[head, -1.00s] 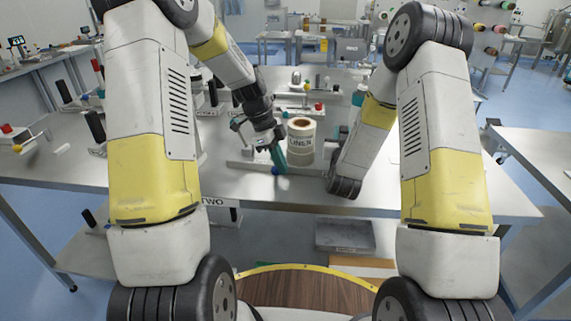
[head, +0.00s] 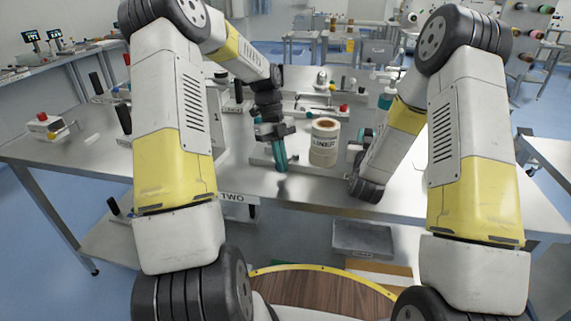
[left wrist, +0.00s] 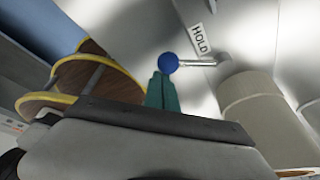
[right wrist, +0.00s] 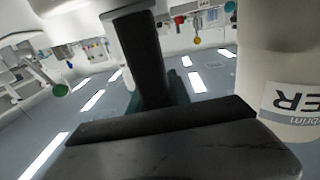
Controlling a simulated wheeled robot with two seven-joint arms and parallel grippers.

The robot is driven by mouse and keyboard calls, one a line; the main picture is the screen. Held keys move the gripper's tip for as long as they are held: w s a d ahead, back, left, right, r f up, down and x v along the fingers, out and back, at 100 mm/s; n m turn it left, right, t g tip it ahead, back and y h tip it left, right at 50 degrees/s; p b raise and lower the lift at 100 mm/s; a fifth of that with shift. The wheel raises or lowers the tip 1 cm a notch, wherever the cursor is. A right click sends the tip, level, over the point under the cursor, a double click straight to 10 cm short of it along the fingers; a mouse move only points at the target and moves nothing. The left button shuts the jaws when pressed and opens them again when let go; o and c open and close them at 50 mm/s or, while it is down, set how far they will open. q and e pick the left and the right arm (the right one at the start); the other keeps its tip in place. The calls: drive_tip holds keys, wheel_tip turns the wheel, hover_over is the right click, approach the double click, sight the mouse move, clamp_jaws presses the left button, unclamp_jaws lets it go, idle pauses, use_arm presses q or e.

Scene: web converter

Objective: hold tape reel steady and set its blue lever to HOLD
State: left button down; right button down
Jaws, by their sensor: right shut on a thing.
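The tape reel (head: 323,148), a pale roll marked LINER, stands upright on the table; it fills the right side of the right wrist view (right wrist: 285,75). In the left wrist view, the blue lever knob (left wrist: 168,62) sits on a metal rod beside the HOLD label (left wrist: 199,38). My left gripper (head: 280,165) points down left of the reel. Its teal fingers (left wrist: 162,92) look closed together, their tips close to the knob; contact is unclear. My right gripper (right wrist: 165,95) is shut on a black upright handle (right wrist: 140,50) beside the reel.
A red-buttoned box (head: 43,122) lies at the table's left. A bottle (head: 386,98) stands behind my right arm.

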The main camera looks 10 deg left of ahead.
use_arm(q)
drive_tip(key=shift+w+a, duration=0.15)
drive_tip(key=shift+a, duration=0.15)
use_arm(e)
drive_tip(key=shift+s+d+f, duration=0.2)
drive_tip(key=shift+f, duration=0.45)
use_arm(q)
drive_tip(key=shift+r, duration=0.1)
drive_tip(key=shift+w+a+r, duration=0.1)
drive_tip(key=shift+w+r, duration=0.05)
drive_tip(key=shift+r, duration=0.15)
drive_tip(key=v, duration=0.9)
drive_tip(key=shift+d, duration=0.25)
use_arm(e)
drive_tip(key=shift+w+a+r, duration=0.1)
drive_tip(key=shift+r, duration=0.25)
drive_tip(key=c, duration=1.3)
unclamp_jaws()
drive_tip(key=shift+o, duration=0.9)
drive_tip(key=shift+r, duration=0.2)
drive_tip(key=s, duration=0.7)
drive_tip(key=shift+s+a, duration=0.2)
drive_tip(key=shift+a, duration=0.05)
